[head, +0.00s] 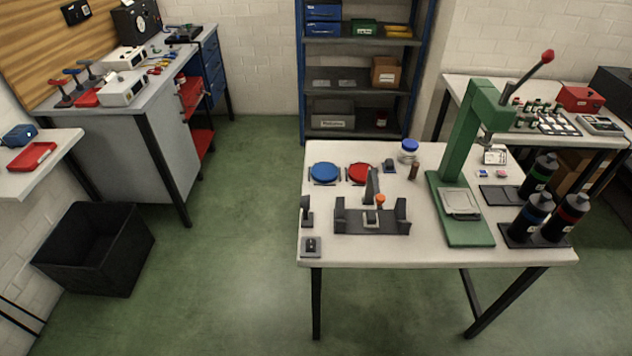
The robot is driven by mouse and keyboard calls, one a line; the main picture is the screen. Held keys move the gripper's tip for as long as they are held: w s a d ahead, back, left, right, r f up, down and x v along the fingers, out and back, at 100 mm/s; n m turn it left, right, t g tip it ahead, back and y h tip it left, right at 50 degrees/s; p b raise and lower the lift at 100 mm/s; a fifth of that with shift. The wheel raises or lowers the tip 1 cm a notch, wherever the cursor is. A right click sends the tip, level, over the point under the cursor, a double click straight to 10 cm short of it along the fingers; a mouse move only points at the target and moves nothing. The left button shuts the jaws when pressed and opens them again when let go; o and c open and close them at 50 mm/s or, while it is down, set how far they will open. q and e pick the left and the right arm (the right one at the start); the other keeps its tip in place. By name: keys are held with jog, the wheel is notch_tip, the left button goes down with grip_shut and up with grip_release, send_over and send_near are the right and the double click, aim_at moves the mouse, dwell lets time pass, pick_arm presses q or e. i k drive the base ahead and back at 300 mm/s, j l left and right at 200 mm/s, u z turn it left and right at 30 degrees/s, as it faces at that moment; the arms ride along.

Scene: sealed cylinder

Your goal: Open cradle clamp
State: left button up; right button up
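A dark grey cradle (352,222) sits near the front of the white table (435,254), with an upright block at each end. A clamp (373,187) with a dark upright arm and an orange knob (380,200) stands at the middle of the cradle. The view is too small to tell for sure whether the clamp is open or closed. I see no cylinder lying in the cradle. Neither of my grippers is in view.
A green press (467,150) with a red-knobbed lever stands right of the cradle. Dark bottles (537,213) stand at the table's right. Behind the cradle are a blue disc (324,172), a red disc (361,173) and a blue-lidded jar (408,152). The floor in front is clear.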

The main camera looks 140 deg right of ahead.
aim_at(381, 199)
jog(key=z, duration=5)
